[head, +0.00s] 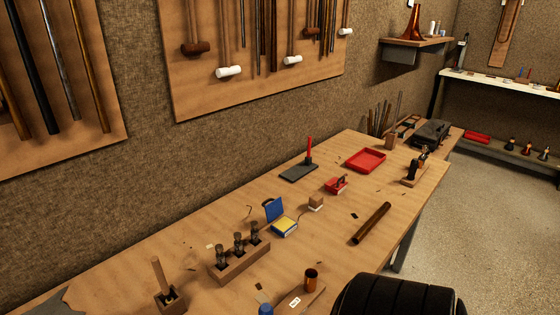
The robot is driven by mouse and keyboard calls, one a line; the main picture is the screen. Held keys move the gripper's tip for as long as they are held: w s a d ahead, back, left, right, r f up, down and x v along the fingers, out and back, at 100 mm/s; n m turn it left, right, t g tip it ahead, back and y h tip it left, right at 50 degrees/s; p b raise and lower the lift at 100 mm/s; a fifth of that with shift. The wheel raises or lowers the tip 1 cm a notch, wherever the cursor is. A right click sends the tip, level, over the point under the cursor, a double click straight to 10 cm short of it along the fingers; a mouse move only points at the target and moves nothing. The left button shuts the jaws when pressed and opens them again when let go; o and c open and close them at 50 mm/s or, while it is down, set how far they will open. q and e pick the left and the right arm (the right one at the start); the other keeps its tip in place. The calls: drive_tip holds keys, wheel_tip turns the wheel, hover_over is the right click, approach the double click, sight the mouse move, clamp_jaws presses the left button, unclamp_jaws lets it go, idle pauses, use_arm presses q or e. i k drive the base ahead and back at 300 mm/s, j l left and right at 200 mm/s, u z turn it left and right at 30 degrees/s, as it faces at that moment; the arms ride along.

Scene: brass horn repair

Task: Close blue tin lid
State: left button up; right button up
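The blue tin (285,228) sits on the wooden workbench in the head view, near the middle of the bench. Its blue lid (274,209) stands open, raised at the tin's back left side. Something yellow shows inside the tin. Neither of my grippers is in the head view.
A wooden block with several dark-topped tools (240,262) stands left of the tin on the workbench (200,235). A small wooden block (316,203), a red-based tool (336,185) and a brown rod (371,223) lie to the right. A black rounded seat (398,295) is at the front edge.

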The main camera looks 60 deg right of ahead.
sight(274, 209)
drive_tip(key=z, duration=1.8)
